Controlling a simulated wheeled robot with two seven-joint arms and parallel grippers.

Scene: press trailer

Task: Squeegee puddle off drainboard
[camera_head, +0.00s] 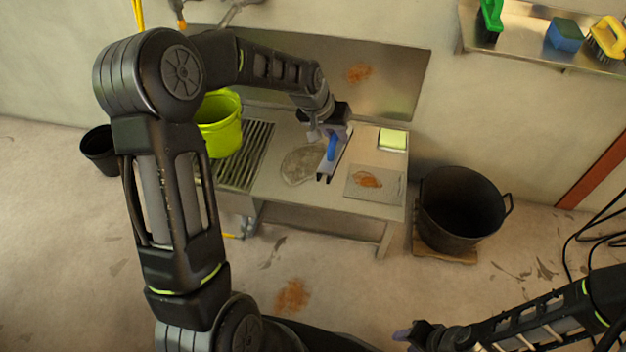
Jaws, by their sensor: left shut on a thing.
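My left gripper (335,130) is over the drainboard and shut on the squeegee (331,149), whose blue handle points down. The squeegee's dark lower end is at or just above the metal drainboard (275,190), right of the puddle; I cannot tell whether it touches. The puddle (299,166) is a greyish, shiny patch in the middle of the drainboard, between the ribbed part and the squeegee. My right gripper (404,336) is low at the bottom of the view, away from the drainboard. Its fingers are too small and dark to read.
A yellow-green bucket (220,125) stands at the drainboard's left. A yellow-green sponge (392,139) and a plate with an orange-brown stain (374,184) lie at its right. A large black pot (461,208) stands right of it. A wall shelf (530,40) holds brushes. The floor in front is open.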

